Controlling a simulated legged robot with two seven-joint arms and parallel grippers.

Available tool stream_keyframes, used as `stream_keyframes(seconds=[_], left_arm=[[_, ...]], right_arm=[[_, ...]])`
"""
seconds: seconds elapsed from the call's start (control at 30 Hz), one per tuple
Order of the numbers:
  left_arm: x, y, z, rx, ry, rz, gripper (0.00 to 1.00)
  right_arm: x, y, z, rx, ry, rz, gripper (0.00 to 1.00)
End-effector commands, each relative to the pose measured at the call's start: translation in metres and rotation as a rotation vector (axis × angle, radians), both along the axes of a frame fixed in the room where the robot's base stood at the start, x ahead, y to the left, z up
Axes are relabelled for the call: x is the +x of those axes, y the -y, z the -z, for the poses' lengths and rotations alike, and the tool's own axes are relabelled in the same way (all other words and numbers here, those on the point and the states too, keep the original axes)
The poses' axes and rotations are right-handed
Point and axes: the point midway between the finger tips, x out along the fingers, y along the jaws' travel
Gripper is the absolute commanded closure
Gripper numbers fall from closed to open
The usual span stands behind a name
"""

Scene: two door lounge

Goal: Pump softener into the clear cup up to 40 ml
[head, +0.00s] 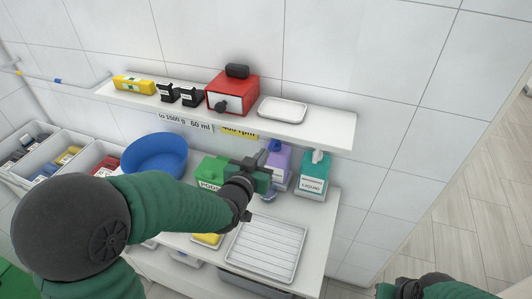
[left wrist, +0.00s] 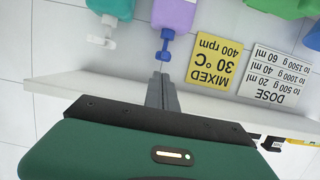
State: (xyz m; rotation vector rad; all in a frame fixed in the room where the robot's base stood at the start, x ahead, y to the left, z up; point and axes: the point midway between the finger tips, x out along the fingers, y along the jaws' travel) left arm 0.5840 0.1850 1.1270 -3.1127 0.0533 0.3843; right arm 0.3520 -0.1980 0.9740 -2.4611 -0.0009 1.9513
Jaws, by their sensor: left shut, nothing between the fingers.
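A purple bottle (head: 283,160) with a blue pump head (head: 276,145) stands against the wall on the lower counter; its label is hidden. In the left wrist view, which is upside down, the purple bottle (left wrist: 174,14) and its blue pump (left wrist: 165,46) show just beyond my fingertips. My left gripper (head: 266,170) is in front of the bottle, shut and empty; its fingers (left wrist: 161,84) point toward the pump, with no clear contact. A small bluish shape (head: 269,195) shows below the gripper; I cannot tell if it is the clear cup. My right gripper (head: 408,289) is partly cut off at the bottom right.
A teal LIQUID bottle (head: 314,176) stands right of the purple one, a green box (head: 211,170) left of it. A white ribbed tray (head: 266,250) lies in front. Above is a shelf (head: 330,128) with a red device (head: 232,94). A blue bowl (head: 155,155) stands left.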

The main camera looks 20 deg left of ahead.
Motion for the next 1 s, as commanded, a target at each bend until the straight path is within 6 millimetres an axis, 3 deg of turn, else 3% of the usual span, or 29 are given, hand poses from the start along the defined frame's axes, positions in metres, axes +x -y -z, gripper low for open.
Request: stream_keyframes(seconds=[0.2, 0.4, 0.8, 1.0], left_arm=[[0.043, 0.002, 0.010, -0.002, -0.001, 0.000, 1.00], [0.069, 0.002, 0.017, 0.000, 0.000, 0.000, 1.00], [0.075, 0.003, 0.020, 0.000, 0.000, 0.000, 1.00], [0.075, 0.003, 0.042, 0.002, -0.001, 0.000, 1.00]], right_arm=[[0.000, 0.000, -0.006, 0.000, 0.000, 0.000, 1.00], [0.000, 0.000, -0.010, 0.000, 0.000, 0.000, 1.00], [0.000, 0.000, -0.009, 0.000, 0.000, 0.000, 1.00], [0.000, 0.000, 0.015, 0.000, 0.000, 0.000, 1.00]])
